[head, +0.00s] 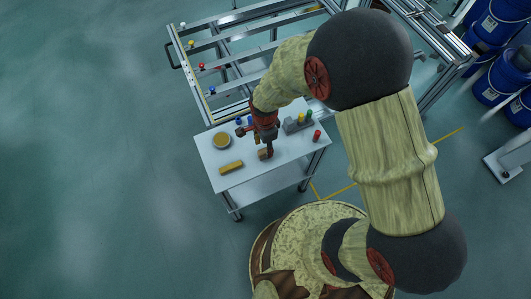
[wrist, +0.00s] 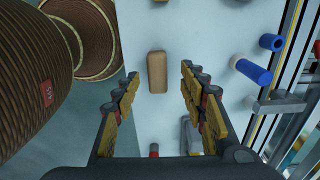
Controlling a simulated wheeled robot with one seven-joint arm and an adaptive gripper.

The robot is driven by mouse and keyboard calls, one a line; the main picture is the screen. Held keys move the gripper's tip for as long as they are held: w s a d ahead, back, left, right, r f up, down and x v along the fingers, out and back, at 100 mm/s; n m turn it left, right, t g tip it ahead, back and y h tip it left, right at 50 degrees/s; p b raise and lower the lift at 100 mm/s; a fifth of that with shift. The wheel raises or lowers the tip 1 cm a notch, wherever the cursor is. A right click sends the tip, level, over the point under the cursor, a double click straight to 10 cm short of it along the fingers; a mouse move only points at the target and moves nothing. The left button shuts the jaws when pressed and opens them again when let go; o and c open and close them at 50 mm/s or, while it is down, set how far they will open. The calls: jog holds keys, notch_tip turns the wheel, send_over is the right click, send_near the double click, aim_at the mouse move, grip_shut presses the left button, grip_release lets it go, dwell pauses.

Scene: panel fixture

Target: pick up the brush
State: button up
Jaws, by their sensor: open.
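A small tan block with rounded ends, which I take to be the brush (wrist: 157,72), lies on the white table. I see no bristles from above. In the wrist view it lies between and beyond my open fingers. My gripper (wrist: 160,80) is open and empty, above the block, with a finger on either side. I cannot tell the height gap. In the head view the brush (head: 263,155) is partly hidden by my gripper (head: 269,149), which points down over the table's front part.
The white table (head: 210,157) also holds a round bowl (head: 221,140), a yellow block (head: 231,167), a grey holder (head: 292,127) with coloured pieces and a red cylinder (head: 317,135). A blue cylinder (wrist: 254,71) lies right of the brush. A metal frame (head: 215,75) stands behind.

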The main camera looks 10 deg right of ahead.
aim_at(265, 150)
notch_tip(265, 150, down, 5)
jog(key=shift+s+r+b, duration=0.15)
jog(key=shift+r+b, duration=0.05)
jog(key=shift+b, duration=0.75)
jog(key=shift+c, duration=0.7)
grip_shut()
